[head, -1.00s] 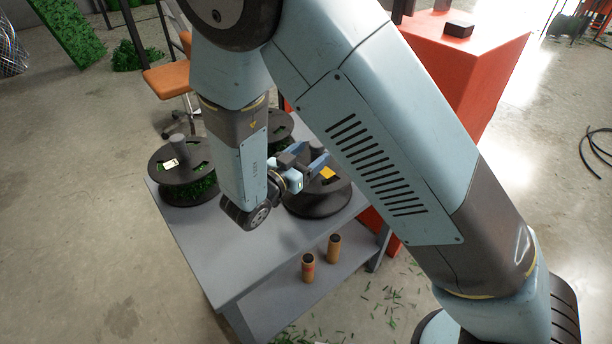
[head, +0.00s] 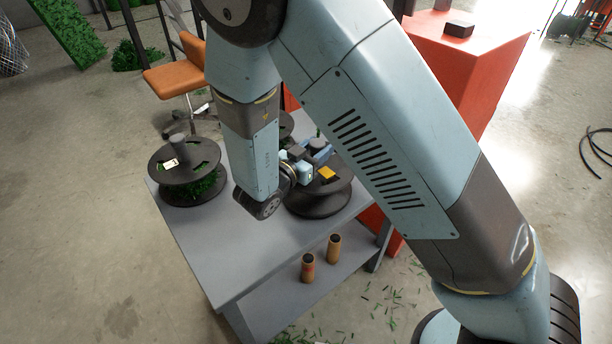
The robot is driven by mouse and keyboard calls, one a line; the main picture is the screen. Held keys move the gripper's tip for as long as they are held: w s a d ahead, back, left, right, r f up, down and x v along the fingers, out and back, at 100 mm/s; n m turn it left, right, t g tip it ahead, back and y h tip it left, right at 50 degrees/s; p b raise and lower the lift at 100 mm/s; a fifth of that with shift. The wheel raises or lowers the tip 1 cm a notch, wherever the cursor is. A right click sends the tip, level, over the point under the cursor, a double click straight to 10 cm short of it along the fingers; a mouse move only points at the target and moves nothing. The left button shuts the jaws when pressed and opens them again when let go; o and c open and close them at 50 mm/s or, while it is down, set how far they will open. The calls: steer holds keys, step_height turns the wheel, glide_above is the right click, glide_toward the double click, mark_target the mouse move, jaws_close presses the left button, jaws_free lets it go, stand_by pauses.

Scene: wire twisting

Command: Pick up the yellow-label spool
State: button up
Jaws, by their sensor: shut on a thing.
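The yellow-label spool (head: 318,207) is dark, with a yellow label (head: 327,173) on its top flange. It appears to stand on the right part of the grey table (head: 215,236), partly hidden by my arm. My gripper (head: 318,148) is over the top of this spool and shut on it, at the raised middle. The fingertips are small here and partly covered, so the exact contact is hard to see.
A spool with a white label (head: 171,163) and green winding stands at the table's left. Another dark spool (head: 287,126) is mostly hidden behind my arm. Two brown cylinders (head: 308,268) stand on the lower shelf. A red block (head: 465,60) rises behind. The table's front is clear.

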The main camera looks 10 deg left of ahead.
jaws_close()
steer(key=shift+r, duration=0.1)
stand_by(0.3)
